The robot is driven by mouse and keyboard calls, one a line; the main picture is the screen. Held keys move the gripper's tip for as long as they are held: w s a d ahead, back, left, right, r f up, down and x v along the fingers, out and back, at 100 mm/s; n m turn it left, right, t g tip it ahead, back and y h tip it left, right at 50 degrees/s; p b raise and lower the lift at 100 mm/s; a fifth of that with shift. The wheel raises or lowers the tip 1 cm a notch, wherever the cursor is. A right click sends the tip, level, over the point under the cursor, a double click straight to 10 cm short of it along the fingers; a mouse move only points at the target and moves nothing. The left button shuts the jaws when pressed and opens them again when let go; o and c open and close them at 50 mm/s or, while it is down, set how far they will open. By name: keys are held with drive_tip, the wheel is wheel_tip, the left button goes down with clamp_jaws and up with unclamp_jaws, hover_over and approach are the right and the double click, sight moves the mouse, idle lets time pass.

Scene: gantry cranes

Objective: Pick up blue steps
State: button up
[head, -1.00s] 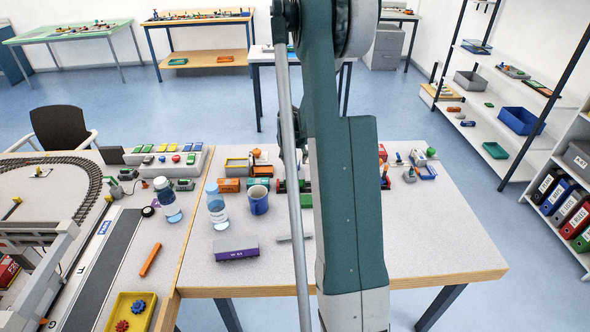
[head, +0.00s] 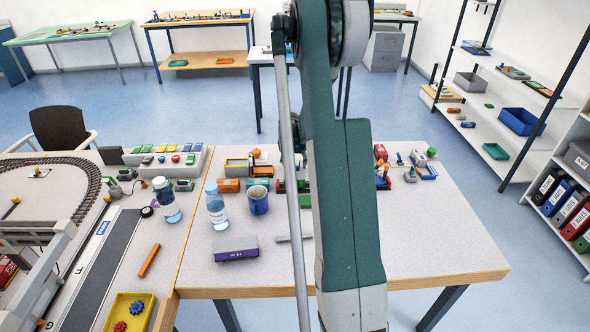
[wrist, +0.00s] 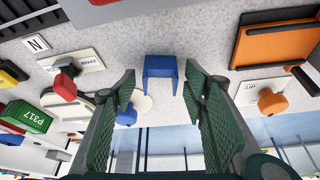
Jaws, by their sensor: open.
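The blue steps (wrist: 160,67) show in the wrist view as a small blue piece with a flat top edge and two side legs, on the speckled table top. My gripper (wrist: 159,88) is open, its two green ribbed fingers on either side of the view. The blue steps appear in the gap between the fingertips, a little beyond them. I cannot tell whether either finger touches them.
In the head view, a purple wagon (head: 236,249) and blue mug (head: 258,200) stand left of my arm.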

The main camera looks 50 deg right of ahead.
drive_tip(key=shift+c, duration=0.5)
drive_tip(key=c, duration=0.8)
drive_tip(key=shift+r, duration=0.1)
drive_tip(key=shift+r+p, duration=1)
drive_tip(key=shift+r, duration=3.9)
